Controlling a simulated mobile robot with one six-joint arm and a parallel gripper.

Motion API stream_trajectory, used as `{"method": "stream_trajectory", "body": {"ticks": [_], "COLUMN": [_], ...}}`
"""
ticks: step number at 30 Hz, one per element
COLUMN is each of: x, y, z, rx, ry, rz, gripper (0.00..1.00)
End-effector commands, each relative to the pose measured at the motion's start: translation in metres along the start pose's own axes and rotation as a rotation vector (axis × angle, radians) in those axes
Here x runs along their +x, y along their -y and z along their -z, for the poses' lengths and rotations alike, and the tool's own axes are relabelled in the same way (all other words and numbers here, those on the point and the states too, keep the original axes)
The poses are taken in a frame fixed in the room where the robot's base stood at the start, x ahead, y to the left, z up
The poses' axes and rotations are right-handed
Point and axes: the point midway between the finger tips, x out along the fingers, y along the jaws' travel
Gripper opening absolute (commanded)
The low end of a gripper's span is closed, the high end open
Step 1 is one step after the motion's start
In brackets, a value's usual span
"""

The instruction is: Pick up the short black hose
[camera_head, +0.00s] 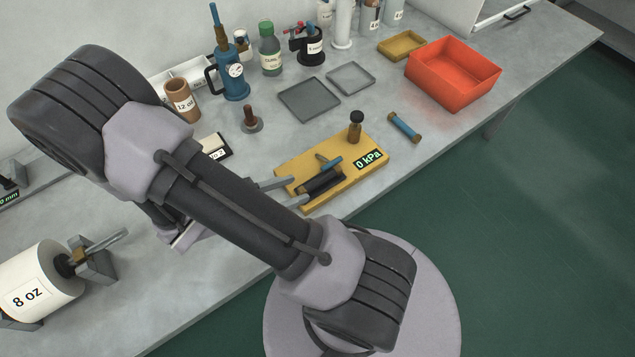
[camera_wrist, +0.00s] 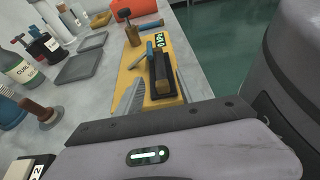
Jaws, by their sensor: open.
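The short black hose (camera_head: 324,182) lies on the yellow test board (camera_head: 290,165), near its front left part. My gripper (camera_head: 299,190) is open, with one finger on each side of the hose. In the wrist view my gripper (camera_wrist: 160,87) shows the left finger beside the hose and the right finger near its other side. I cannot tell whether either finger touches it.
The board carries a blue-handled valve (camera_head: 328,163), a brass post with a black knob (camera_head: 355,127) and a "0 kPa" display (camera_head: 368,160). A blue hose (camera_head: 404,127) lies to the right. A red bin (camera_head: 453,75) and grey trays (camera_head: 309,99) stand further back.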

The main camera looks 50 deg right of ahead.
Motion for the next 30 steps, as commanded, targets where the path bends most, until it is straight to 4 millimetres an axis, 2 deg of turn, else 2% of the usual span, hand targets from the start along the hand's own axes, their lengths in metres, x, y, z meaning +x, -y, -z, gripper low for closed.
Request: {"method": "stream_trajectory", "body": {"ticks": [11,18,19,24,26,30], "x": [0.061,0.065,0.064,0.064,0.064,0.064], "y": [0.001,0.001,0.000,0.000,0.000,0.000], "z": [0.001,-0.002,-0.002,-0.002,-0.001,-0.001], "rx": [0.002,0.002,0.002,0.002,0.002,0.002], "ry": [-0.001,-0.001,-0.001,-0.001,-0.001,-0.001], "rz": [0.004,0.001,0.001,0.001,0.001,0.001], "gripper": [0.45,0.45,0.43,0.10,0.00,0.00]}}
